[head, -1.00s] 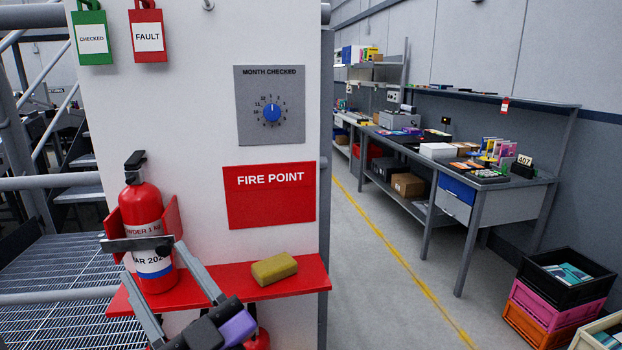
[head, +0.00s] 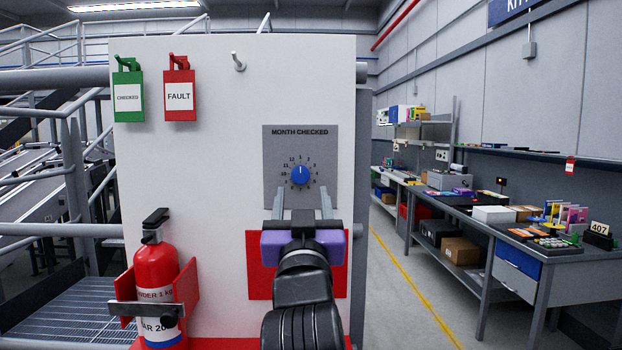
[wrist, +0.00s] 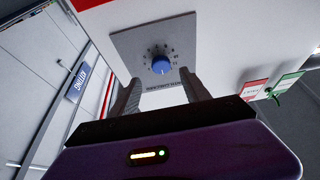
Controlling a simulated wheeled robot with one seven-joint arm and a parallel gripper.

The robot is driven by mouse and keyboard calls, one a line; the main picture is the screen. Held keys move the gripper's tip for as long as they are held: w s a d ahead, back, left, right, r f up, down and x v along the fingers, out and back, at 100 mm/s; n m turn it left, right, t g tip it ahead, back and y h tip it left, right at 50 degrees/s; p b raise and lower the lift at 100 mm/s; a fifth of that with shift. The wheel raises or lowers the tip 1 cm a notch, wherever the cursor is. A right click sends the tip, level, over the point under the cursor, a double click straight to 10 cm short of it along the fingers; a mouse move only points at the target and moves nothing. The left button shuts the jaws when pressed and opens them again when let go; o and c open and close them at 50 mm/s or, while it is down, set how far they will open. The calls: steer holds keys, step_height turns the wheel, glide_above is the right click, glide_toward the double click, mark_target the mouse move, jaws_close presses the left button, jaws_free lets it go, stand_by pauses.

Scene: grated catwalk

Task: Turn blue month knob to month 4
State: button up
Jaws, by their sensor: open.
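The blue month knob (head: 300,175) sits in the middle of a grey dial plate (head: 272,185) marked MONTH CHECKED, with numbers around it. Its white pointer line looks directed up, near 1. The knob also shows in the wrist view (wrist: 161,65), between and beyond my fingers. My gripper (head: 303,200) is open and empty, its two fingers pointing up just below the knob in the head view, apart from it as far as I can see. The lower part of the plate is partly hidden by my fingers.
A red fire extinguisher (head: 157,270) stands in its bracket at lower left. A green tag (head: 128,96) and a red FAULT tag (head: 180,95) hang at upper left, with a bare peg (head: 238,62) beside them. A red sign (head: 258,284) is behind my arm. The panel around the plate is clear.

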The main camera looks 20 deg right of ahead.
mark_target(300, 176)
steer(key=shift+p+x, duration=0.75)
steer(key=shift+x, duration=2.4)
steer(key=shift+a, duration=0.1)
jaws_close()
